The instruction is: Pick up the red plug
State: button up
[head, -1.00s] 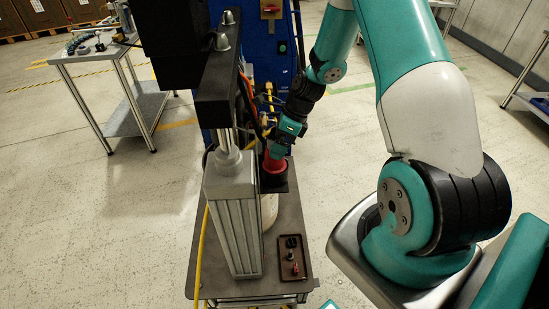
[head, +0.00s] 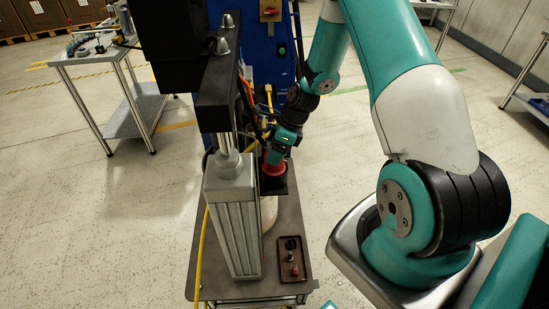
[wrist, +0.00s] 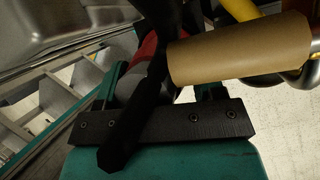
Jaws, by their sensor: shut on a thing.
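A small red plug (head: 294,270) lies in a dark tray (head: 303,277) on the front right of the cart, well in front of my gripper. My gripper (head: 277,157) is low behind the grey column, just above a red round part (head: 273,168) on a dark block. In the wrist view my gripper (wrist: 160,85) is shut on a dark elongated thing (wrist: 145,105) that runs slantwise across the jaws. A red and grey part (wrist: 143,55) shows beside it. The exact grip is partly hidden.
The grey ribbed column (head: 232,215) stands left of my gripper on the cart (head: 285,230). Hoses and a blue cabinet (head: 262,65) are behind it. A brown tube (wrist: 240,50) lies close to the jaws. A side table (head: 85,55) stands at the left.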

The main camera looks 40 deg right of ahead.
jog(key=shift+a+r, duration=0.1)
notch_tip(320, 180, up, 2)
jog(key=shift+r, duration=0.2)
jog(key=shift+s+d+f+y+b, duration=0.15)
jog(key=shift+d+y+b, duration=0.15)
jog(key=shift+b, duration=0.4)
jog(key=shift+s+d+f+y+b, duration=0.1)
jog(key=shift+d+f+y+b, duration=0.1)
jog(key=shift+d+y+b, duration=0.25)
jog(key=shift+s+d+t+y+b, duration=0.2)
jog(key=shift+d+t+y+b, duration=0.35)
jog(key=shift+y, duration=0.3)
notch_tip(320, 180, up, 6)
jog(key=d, duration=0.3)
jog(key=shift+s+d+r+g+h+b, duration=0.3)
jog(key=shift+s+d+r+h+b, duration=1.05)
jog(key=shift+d, duration=3.35)
jog(key=shift+s+d+r+g+h+b, duration=0.1)
jog(key=shift+s+d+g+h+b, duration=0.3)
jog(key=shift+s+d, duration=3)
jog(key=w+d+r+p, duration=0.2)
jog(key=r+p, duration=0.4)
jog(key=p, duration=0.3)
jog(key=shift+w+d+r, duration=0.3)
jog(key=shift+d+r, duration=0.1)
jog(key=shift+d, duration=0.15)
